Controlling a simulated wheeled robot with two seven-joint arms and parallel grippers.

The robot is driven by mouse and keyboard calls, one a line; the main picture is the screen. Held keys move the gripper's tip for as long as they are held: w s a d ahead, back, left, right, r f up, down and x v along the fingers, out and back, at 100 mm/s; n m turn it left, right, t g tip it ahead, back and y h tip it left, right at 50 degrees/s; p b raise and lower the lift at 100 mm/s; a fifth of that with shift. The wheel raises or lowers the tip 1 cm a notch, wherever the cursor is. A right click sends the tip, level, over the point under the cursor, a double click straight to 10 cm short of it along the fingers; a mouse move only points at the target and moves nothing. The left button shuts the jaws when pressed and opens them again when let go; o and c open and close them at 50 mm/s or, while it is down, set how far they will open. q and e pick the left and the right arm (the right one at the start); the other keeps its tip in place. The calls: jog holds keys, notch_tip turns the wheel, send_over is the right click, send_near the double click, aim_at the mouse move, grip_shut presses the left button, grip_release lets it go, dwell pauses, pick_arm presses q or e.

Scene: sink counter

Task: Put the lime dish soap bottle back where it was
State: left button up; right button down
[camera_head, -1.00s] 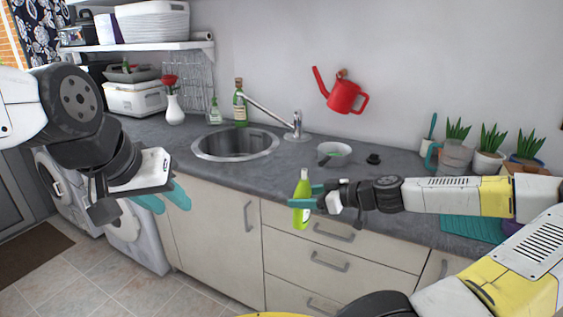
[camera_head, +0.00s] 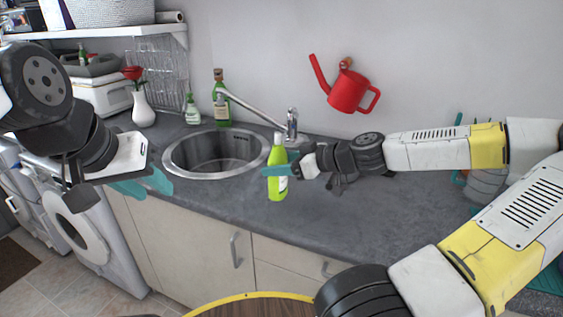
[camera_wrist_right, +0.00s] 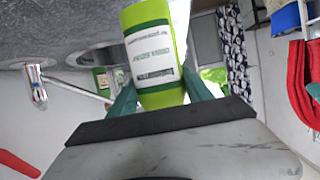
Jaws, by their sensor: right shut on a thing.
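The lime dish soap bottle (camera_head: 278,188) is upright in my right gripper (camera_head: 276,171), in front of the sink's right side in the head view. The gripper's teal fingers are shut on its middle. In the right wrist view the bottle (camera_wrist_right: 152,50) fills the space between the fingers, its white label facing the camera. In the head view the bottle overlaps the counter (camera_head: 330,215); I cannot tell whether its base touches it. My left gripper (camera_head: 145,186) is at the left, empty, its teal fingers apart, in front of the cabinets.
The round sink (camera_head: 175,165) and its faucet (camera_head: 291,125) are behind the bottle. A green bottle (camera_head: 221,105) and a small soap bottle (camera_head: 192,110) stand behind the sink. A white vase (camera_head: 143,108) stands left.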

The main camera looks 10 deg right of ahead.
jog(key=w+d+f, duration=0.2)
jog(key=w+d, duration=0.1)
jog(key=w, duration=0.3)
jog(key=w+d+f, duration=0.3)
jog(key=w+d, duration=0.1)
jog(key=w, duration=0.3)
jog(key=shift+w+d, duration=0.2)
jog(key=shift+d, duration=0.1)
jog(key=shift+f, duration=0.1)
jog(key=shift+c, duration=2.2)
grip_release()
